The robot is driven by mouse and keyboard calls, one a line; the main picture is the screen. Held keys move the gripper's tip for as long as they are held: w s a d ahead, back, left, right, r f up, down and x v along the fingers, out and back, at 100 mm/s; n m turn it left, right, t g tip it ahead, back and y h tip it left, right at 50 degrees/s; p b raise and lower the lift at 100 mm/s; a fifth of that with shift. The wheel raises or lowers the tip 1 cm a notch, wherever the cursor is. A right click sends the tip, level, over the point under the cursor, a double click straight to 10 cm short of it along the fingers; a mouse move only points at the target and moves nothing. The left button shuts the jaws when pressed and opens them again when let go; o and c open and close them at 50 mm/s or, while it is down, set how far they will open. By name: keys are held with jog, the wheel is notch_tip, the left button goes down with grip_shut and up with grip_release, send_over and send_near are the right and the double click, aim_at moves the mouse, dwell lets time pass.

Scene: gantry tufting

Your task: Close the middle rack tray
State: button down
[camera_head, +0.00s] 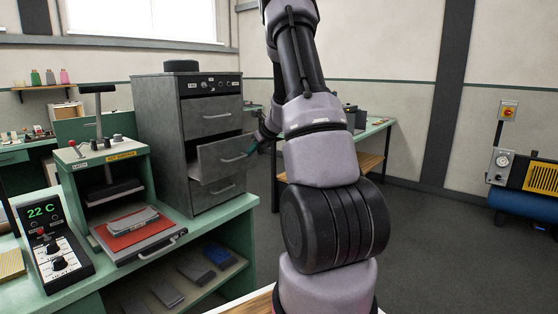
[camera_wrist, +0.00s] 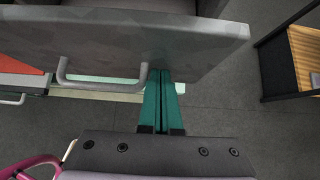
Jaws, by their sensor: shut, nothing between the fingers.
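The grey rack (camera_head: 165,130) stands on the green bench with three trays stacked one above another. Its middle tray (camera_head: 208,155) is pulled out past the trays above and below and has a bar handle. In the wrist view the tray's grey front (camera_wrist: 190,40) fills the top, with its handle (camera_wrist: 105,82) left of my fingers. My gripper (camera_head: 252,147) is at the right end of the tray front. In the wrist view its green fingers (camera_wrist: 160,76) are together and empty, tips at the front's lower edge. I cannot tell whether they touch it.
A press (camera_head: 100,155) with a red pad stands left of the rack, beside a control box (camera_head: 55,245) reading 22 C. Another green table (camera_head: 375,135) stands behind my arm. The floor (camera_head: 440,235) to the right is clear, up to a yellow and blue machine (camera_head: 535,185).

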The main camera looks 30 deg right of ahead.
jog(key=w+a, duration=0.1)
jog(key=w, duration=0.1)
jog(key=w+a, duration=0.1)
jog(key=w, duration=0.4)
jog(key=shift+w+a, duration=0.2)
jog(key=shift+a, duration=0.2)
jog(key=shift+w+a+r, duration=0.1)
jog(key=shift+w+r, duration=0.05)
jog(key=shift+w, duration=0.15)
jog(key=shift+r, duration=0.1)
